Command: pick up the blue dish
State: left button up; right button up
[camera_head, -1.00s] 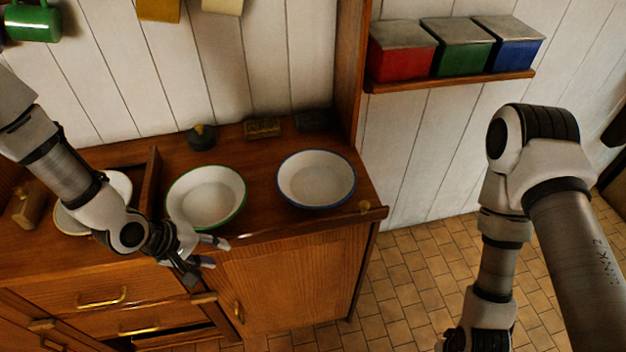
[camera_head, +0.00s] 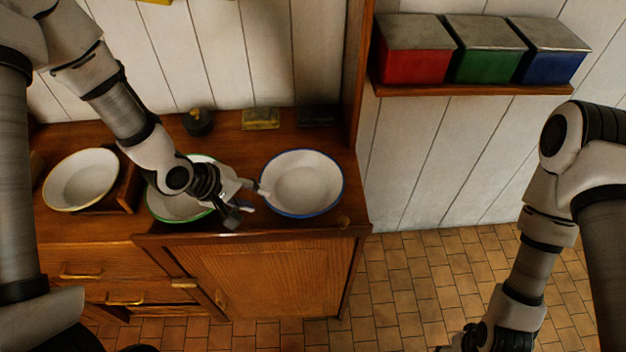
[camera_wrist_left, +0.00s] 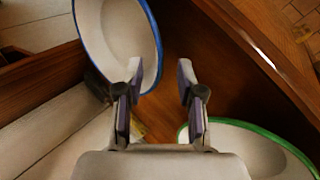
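The blue dish (camera_head: 303,182) is a white enamel bowl with a blue rim, upright on the right part of the wooden counter. My left gripper (camera_head: 248,203) is at its left front edge, with one fingertip overlapping the rim in the head view. In the left wrist view the blue dish (camera_wrist_left: 112,35) is at upper left. Its rim passes between the open fingertips of my left gripper (camera_wrist_left: 160,78) in the picture; I cannot tell whether they touch it. My right gripper is mostly cut off at the bottom edge of the head view.
A green-rimmed dish (camera_head: 170,207) is partly hidden behind my left gripper. A yellow-rimmed dish (camera_head: 82,180) stands further left. A dark round weight (camera_head: 198,122) and a brass-coloured block (camera_head: 261,119) are at the back. A wooden upright (camera_head: 355,80) rises right of the counter.

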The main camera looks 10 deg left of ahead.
aim_at(266, 200)
pick_arm(q)
jog(key=shift+w+d+f, duration=0.1)
jog(key=shift+f, duration=0.3)
jog(key=p+x, duration=0.1)
jog(key=x, duration=0.3)
jog(key=shift+w+d+p, duration=0.15)
jog(key=shift+w+p, duration=0.2)
jog(key=shift+p, duration=0.05)
jog(key=shift+w+d+f, duration=0.2)
jog(key=shift+w+f, duration=0.05)
jog(key=shift+s+a, duration=0.1)
jog(key=shift+s+a+r, duration=0.1)
jog(key=shift+s+a, duration=0.05)
grip_shut()
